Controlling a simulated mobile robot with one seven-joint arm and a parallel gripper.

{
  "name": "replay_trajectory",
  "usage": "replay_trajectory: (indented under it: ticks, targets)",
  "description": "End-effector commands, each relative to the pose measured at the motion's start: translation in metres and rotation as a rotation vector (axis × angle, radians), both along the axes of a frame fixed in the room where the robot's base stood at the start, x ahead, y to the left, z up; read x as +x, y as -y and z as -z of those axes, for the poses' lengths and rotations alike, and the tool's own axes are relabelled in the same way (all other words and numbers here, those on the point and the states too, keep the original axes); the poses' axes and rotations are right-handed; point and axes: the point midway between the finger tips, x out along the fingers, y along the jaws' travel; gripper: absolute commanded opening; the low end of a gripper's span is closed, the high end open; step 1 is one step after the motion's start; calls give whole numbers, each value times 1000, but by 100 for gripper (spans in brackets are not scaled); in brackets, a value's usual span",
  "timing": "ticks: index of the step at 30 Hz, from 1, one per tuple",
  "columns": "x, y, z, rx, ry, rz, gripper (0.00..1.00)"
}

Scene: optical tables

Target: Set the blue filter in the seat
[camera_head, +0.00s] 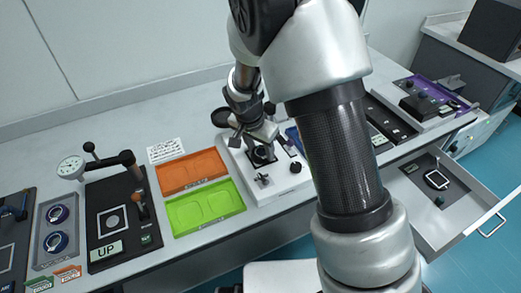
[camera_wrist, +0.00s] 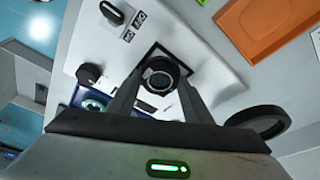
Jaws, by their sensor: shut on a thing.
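My gripper (camera_head: 258,141) is over the white station at the middle of the table. In the wrist view my fingers (camera_wrist: 157,90) are shut on a small round piece with a dark rim (camera_wrist: 160,77), which I take to be the blue filter; its tint is hard to see. It sits over a black square plate (camera_wrist: 179,57) on the white station (camera_wrist: 205,62), where the seat appears to be. The filter and fingers hide much of the seat, and I cannot tell whether the filter rests in it.
A blue tray (camera_wrist: 75,96) with a teal round shape lies beside the station. A black ring (camera_wrist: 262,119) stands close by the fingers. Knobs (camera_head: 295,168) rise from the station. Orange (camera_head: 192,171) and green (camera_head: 205,207) trays lie left. An open drawer (camera_head: 440,190) juts out at right.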

Motion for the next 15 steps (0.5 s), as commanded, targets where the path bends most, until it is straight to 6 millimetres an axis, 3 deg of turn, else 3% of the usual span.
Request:
replay_trajectory:
  ticks: [1, 4, 15]
  targets:
    - [-5, 0, 12, -1, -14, 1, 47]
    - [-6, 1, 13, -1, -16, 2, 64]
    - [-7, 4, 13, -4, -19, 8, 64]
